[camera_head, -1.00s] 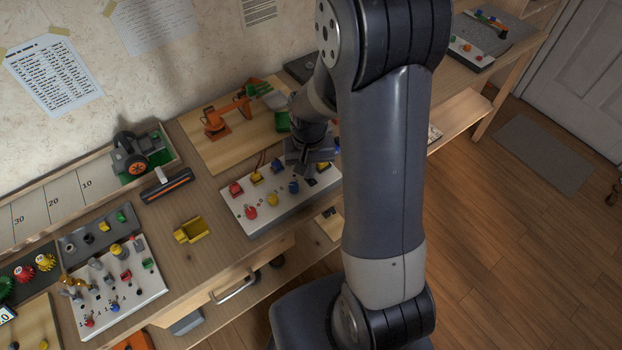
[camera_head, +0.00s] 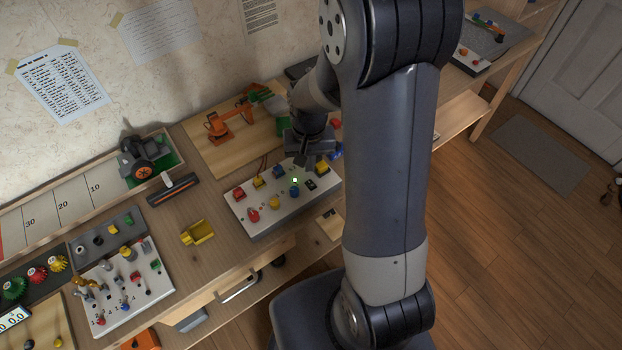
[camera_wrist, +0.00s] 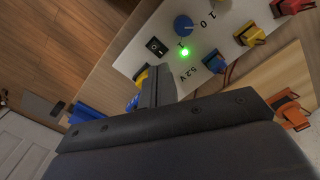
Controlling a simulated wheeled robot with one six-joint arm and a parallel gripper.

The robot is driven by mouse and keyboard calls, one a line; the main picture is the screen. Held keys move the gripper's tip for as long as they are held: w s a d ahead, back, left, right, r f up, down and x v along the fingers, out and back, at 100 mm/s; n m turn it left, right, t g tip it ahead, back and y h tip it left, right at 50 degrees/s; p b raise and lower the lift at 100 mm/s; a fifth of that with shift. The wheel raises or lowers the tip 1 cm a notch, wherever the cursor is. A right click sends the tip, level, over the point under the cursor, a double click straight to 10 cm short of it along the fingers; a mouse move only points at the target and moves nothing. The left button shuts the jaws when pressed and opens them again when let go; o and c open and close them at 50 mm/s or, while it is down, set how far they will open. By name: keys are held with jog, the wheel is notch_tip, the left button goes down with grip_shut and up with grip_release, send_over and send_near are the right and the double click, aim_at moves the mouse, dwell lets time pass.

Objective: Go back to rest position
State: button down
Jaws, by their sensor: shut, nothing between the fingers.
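My gripper (camera_head: 310,158) is just above the right back part of a white control box (camera_head: 265,222) on the bench. In the wrist view its fingers (camera_wrist: 158,85) are closed together with nothing between them. The box carries red, yellow and blue knobs and plugs, a black rocker switch (camera_wrist: 156,46) and a lit green light (camera_head: 295,180). The light also shows in the wrist view (camera_wrist: 183,52). A blue dial (camera_wrist: 183,25) sits beside the switch. My arm hides part of the bench to the right.
A second panel with switches (camera_head: 125,290) is at the lower left. A small orange robot arm model (camera_head: 230,122) stands on a wooden board behind. Open floor (camera_head: 510,250) is at the right.

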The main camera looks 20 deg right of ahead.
aim_at(309, 182)
jog(key=shift+r+p, duration=0.3)
jog(key=shift+r, duration=0.4)
jog(key=shift+f, duration=0.1)
notch_tip(309, 182, down, 7)
jog(key=b, duration=0.5)
jog(key=shift+r, duration=0.2)
